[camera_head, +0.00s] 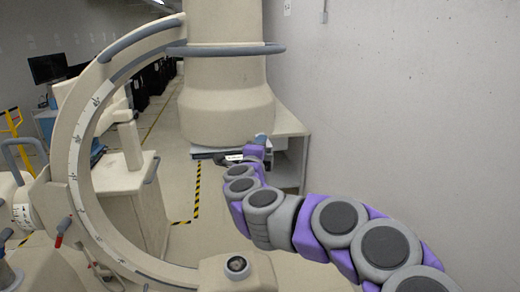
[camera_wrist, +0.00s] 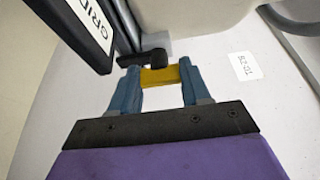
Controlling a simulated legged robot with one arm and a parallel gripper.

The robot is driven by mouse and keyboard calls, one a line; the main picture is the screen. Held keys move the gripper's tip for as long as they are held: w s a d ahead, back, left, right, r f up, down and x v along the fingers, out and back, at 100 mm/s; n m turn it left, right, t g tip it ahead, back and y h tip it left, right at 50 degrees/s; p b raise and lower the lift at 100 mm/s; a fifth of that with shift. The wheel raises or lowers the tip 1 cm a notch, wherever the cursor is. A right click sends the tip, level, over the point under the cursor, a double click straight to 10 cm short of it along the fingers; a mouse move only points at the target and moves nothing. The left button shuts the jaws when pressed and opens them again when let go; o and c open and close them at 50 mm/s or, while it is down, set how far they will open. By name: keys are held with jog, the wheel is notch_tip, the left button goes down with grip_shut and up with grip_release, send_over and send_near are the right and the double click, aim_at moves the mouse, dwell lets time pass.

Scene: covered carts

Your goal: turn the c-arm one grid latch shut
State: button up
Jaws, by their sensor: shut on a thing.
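The grid latch (camera_wrist: 160,77) shows in the wrist view as a short yellow bar between my fingers, with a dark knob-like part just beyond it. My gripper (camera_wrist: 159,80) has blue fingers and is shut on the yellow bar. A black plate with a white label reading GRID (camera_wrist: 92,25) stands at the upper left, close to the left finger. In the head view my gripper (camera_head: 260,140) reaches the underside of the large cream column housing (camera_head: 226,110). The latch is too small or hidden there to make out.
A small white label (camera_wrist: 245,66) is on the pale surface right of my fingers. The C-shaped arm (camera_head: 85,125) curves at the left, with a control cart (camera_head: 125,195) behind it. A bare wall (camera_head: 410,90) stands at the right. Striped floor tape (camera_head: 197,190) marks open floor.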

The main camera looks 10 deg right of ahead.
jog(key=shift+f, duration=0.3)
jog(key=o, duration=1.1)
jog(key=shift+d+r, duration=0.1)
jog(key=shift+c, duration=0.2)
jog(key=shift+s, duration=0.1)
jog(key=b+v, duration=0.1)
jog(key=v, duration=1.6)
jog(key=shift+b, duration=0.3)
